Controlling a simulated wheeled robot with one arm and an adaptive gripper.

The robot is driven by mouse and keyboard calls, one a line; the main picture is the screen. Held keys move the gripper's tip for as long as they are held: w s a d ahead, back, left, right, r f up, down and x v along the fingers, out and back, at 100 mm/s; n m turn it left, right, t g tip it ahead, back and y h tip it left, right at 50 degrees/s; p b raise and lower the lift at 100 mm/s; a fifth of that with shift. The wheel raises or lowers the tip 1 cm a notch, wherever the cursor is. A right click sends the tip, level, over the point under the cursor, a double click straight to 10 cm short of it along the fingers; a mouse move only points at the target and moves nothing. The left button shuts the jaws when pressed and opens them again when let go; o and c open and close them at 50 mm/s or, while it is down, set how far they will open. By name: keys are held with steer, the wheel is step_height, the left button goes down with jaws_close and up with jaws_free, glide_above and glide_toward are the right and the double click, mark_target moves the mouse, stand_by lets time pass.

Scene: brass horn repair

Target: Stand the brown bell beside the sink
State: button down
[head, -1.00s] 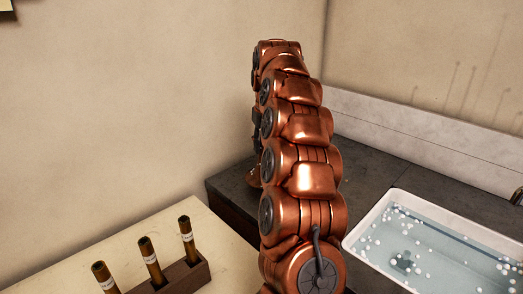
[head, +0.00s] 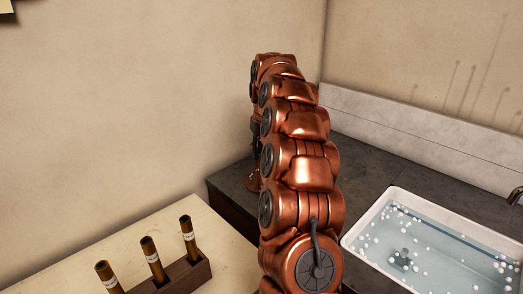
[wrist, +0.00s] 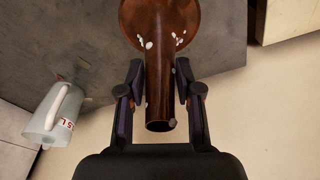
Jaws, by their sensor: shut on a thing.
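The brown bell (wrist: 158,22) is a flared horn piece with a narrow tube and white foam flecks on it. In the wrist view its tube lies between the fingers of my gripper (wrist: 159,72), which is shut on it. The wide flare points away from the wrist, over the dark grey counter. In the head view a bit of the flare (head: 253,181) shows low over the counter; my arm hides the rest, and I cannot tell if it touches. The white sink (head: 349,239), holding water and foam, is right of my arm.
The dark counter (head: 232,181) has bare room left of the sink. A pale table (head: 120,245) with a wooden rack (head: 187,277) of several brown tubes is at front left. A translucent jug (wrist: 47,122) shows left in the wrist view. A tap (head: 516,194) is far right.

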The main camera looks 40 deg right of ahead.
steer(key=shift+f, duration=0.15)
steer(key=c, duration=0.8)
jaws_free()
steer(key=shift+s+a+r+b, duration=0.1)
steer(key=shift+s+r+b, duration=0.1)
steer(key=shift+r, duration=1.1)
steer(key=shift+s+r+b, duration=0.15)
steer(key=shift+r+b, duration=0.05)
steer(key=shift+r, duration=1.05)
steer(key=shift+s+a+r+b, duration=0.1)
steer(key=shift+s+r+b, duration=0.1)
steer(key=shift+r, duration=1.1)
steer(key=shift+s+r, duration=0.1)
steer(key=shift+r, duration=0.85)
steer(key=shift+s+r+p, duration=0.25)
steer(key=shift+r+p, duration=0.9)
steer(key=shift+r, duration=0.15)
steer(key=shift+a, duration=0.1)
